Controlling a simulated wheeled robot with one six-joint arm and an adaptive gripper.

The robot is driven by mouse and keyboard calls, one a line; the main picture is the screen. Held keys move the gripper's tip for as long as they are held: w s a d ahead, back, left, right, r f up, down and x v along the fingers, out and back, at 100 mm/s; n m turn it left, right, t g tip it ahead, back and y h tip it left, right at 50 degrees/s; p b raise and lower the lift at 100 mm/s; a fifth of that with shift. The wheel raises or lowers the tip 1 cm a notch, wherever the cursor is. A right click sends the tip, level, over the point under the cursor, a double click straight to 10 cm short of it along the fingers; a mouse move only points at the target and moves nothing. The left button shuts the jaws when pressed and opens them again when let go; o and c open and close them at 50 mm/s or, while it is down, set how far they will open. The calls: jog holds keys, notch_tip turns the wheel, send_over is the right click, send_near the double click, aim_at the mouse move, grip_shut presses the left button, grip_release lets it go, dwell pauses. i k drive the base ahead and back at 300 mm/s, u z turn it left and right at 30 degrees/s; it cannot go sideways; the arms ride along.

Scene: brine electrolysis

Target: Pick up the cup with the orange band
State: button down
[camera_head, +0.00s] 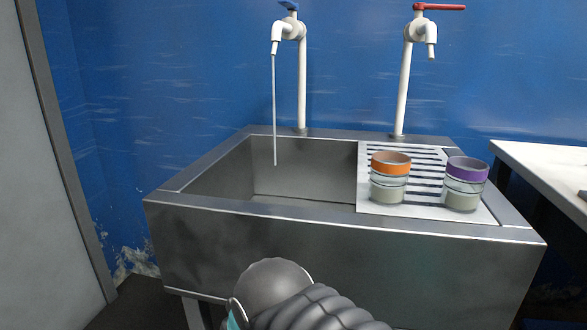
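The cup with the orange band (390,176) stands upright on the ridged drainboard (424,209) at the right side of the sink. Its band is around the top and its lower part is clear with a pale grey bottom. A similar cup with a purple band (465,184) stands upright to its right, with a gap between them. Part of my arm shows at the bottom of the view, in front of the sink. My gripper cannot be made out in this view.
The metal sink (334,244) has an open basin on the left. A blue-handled tap (290,32) runs a thin stream into it. A red-handled tap (420,30) stands behind the drainboard. A white table (545,165) is at the right, a grey panel (45,180) at the left.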

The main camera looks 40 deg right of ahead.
aim_at(390, 170)
jog(key=z, duration=0.5)
jog(key=k, duration=1.15)
jog(key=z, duration=0.35)
jog(key=i, duration=0.7)
jog(key=z, duration=1.7)
jog(key=k, duration=0.85)
jog(key=u, duration=0.95)
